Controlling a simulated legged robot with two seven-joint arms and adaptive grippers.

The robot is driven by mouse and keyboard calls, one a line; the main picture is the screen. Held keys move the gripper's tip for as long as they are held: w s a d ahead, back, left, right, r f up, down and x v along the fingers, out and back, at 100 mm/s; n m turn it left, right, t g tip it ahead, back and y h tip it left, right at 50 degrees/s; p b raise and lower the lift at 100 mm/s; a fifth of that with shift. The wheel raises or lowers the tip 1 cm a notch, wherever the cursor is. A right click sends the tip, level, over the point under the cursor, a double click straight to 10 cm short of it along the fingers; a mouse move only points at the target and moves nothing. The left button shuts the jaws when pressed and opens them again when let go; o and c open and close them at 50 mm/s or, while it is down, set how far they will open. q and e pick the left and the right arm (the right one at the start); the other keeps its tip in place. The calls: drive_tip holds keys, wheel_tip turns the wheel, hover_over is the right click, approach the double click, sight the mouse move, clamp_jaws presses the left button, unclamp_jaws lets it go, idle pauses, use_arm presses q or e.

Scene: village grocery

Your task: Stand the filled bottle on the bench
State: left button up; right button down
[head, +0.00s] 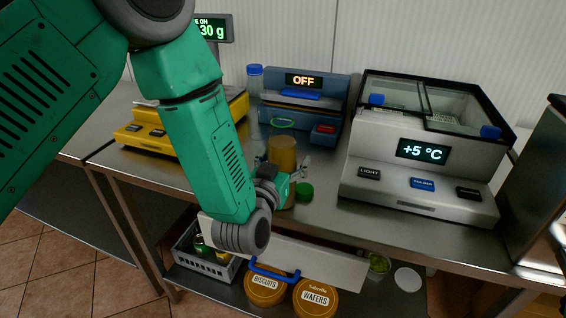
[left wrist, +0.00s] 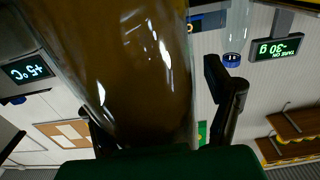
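The filled bottle (head: 283,153) is clear, with amber-brown contents and a green ring at its top. In the head view it appears upright over the steel bench (head: 325,212); its foot is hidden behind my left gripper (head: 290,178). In the left wrist view the bottle (left wrist: 125,70) fills much of the picture, close to the camera. One finger of my left gripper (left wrist: 160,110) stands right of it with a narrow gap; the other is partly hidden behind the bottle. The gripper looks open around it. My right gripper is not recognisable in view.
A green cap (head: 304,191) lies close right of my gripper. A blue-capped clear bottle (head: 254,100) and a blue OFF machine (head: 302,100) stand behind. A cooler (head: 420,180) is on the right, a yellow scale (head: 150,138) on the left. Jars (head: 265,288) stand below.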

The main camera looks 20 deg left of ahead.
use_arm(q)
drive_tip(key=shift+s+d+r, duration=0.15)
drive_tip(key=shift+s, duration=0.05)
drive_tip(key=s, duration=1.1)
drive_tip(key=shift+s, duration=0.3)
